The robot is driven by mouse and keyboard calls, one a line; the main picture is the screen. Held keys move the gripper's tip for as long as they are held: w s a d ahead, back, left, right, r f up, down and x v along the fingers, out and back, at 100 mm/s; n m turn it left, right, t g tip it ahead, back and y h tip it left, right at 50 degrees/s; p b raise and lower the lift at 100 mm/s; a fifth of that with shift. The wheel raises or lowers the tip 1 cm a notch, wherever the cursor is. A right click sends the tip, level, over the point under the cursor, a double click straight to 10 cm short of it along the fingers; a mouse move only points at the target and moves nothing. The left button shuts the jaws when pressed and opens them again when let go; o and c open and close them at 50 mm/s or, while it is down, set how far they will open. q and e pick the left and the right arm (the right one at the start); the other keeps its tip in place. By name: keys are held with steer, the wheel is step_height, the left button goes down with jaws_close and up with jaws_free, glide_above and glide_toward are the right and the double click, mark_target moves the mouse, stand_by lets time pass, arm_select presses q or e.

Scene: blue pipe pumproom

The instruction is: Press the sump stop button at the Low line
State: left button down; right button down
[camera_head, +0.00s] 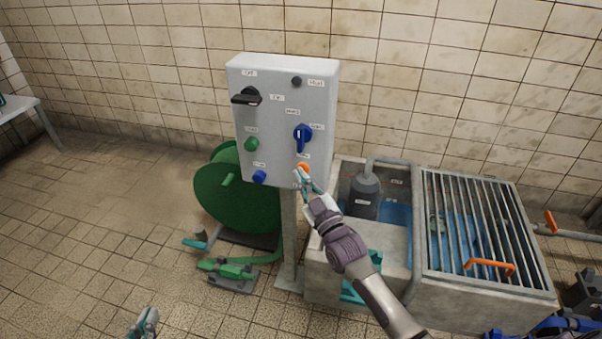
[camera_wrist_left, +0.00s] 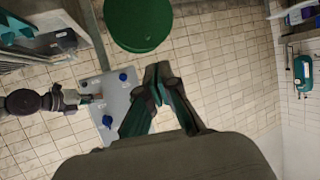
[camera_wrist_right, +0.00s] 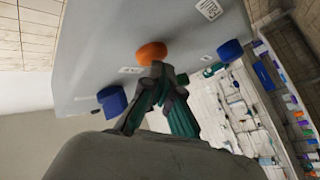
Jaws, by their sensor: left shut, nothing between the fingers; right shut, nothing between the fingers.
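A light grey control panel (camera_head: 270,115) stands on a post. An orange button (camera_head: 303,167) is at its lower right and a blue button (camera_head: 259,177) at its lower left; their labels are too small to read. My right gripper (camera_head: 303,181) is shut and empty, its tips at the orange button's lower edge. The right wrist view shows these tips (camera_wrist_right: 157,70) overlapping the orange button (camera_wrist_right: 151,53); I cannot tell if they touch. The sump (camera_head: 355,240) holds blue water (camera_head: 392,212) and a grey pump (camera_head: 364,196); its small level labels are unreadable. My left gripper (camera_head: 147,316) is shut and empty, low over the floor.
The panel also has a black rotary switch (camera_head: 247,97), a blue rotary switch (camera_head: 302,134) and a green button (camera_head: 251,144). A green hose reel (camera_head: 225,195) stands left of the post. A barred grate (camera_head: 480,225) covers the sump's right part. The floor at left is clear.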

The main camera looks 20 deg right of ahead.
arm_select(q)
steer(key=s+a+f+g+y+p, duration=0.1)
steer(key=s+a+f+g, duration=0.1)
steer(key=s+f+g, duration=0.2)
steer(key=shift+s+a+f+g+p, duration=0.15)
steer(key=shift+s+f+g+p, duration=0.2)
steer(key=shift+s+f, duration=0.45)
arm_select(e)
steer(key=shift+s+a, duration=0.4)
steer(key=shift+s, duration=0.2)
steer(key=shift+s+a, duration=0.35)
steer(key=shift+s, duration=0.2)
arm_select(q)
steer(key=shift+r, duration=0.15)
arm_select(e)
steer(key=shift+s+a, duration=0.1)
